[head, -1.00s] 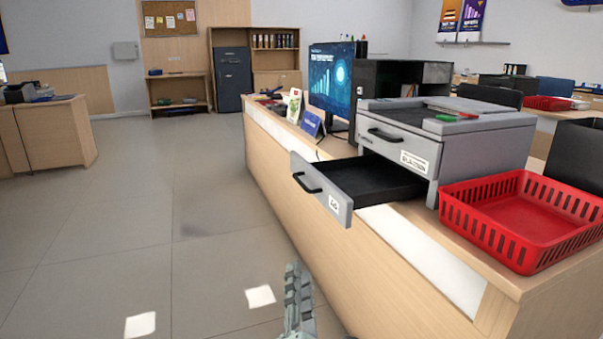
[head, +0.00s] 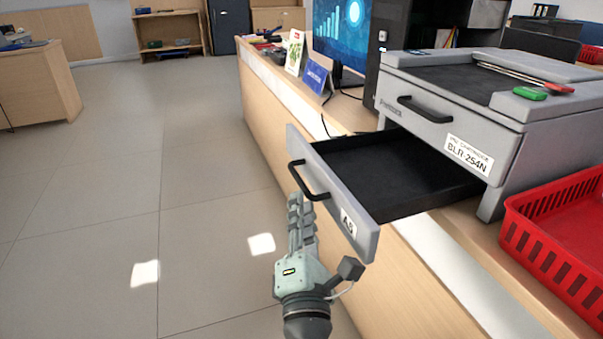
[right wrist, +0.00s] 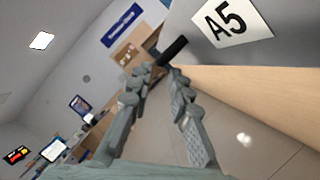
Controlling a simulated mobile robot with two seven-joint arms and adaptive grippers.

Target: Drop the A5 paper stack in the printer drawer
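The printer (head: 455,95) stands on the counter. Its lower drawer (head: 345,200), labelled A5, is pulled out, and its black inside looks empty. The drawer's black handle (head: 308,182) faces left. My right gripper (head: 302,205) is just below and in front of that handle, beside the drawer front. In the right wrist view its fingers (right wrist: 163,85) are apart with nothing between them. The A5 label (right wrist: 232,22) and the dark handle end (right wrist: 172,52) lie just beyond the fingertips. I see no A5 paper stack. My left gripper is out of view.
A red basket (head: 560,250) stands on the counter right of the printer. Green and red items (head: 530,93) lie on the printer top. A monitor (head: 342,38) and small signs (head: 316,77) stand behind the drawer. The floor (head: 120,180) left of the counter is clear.

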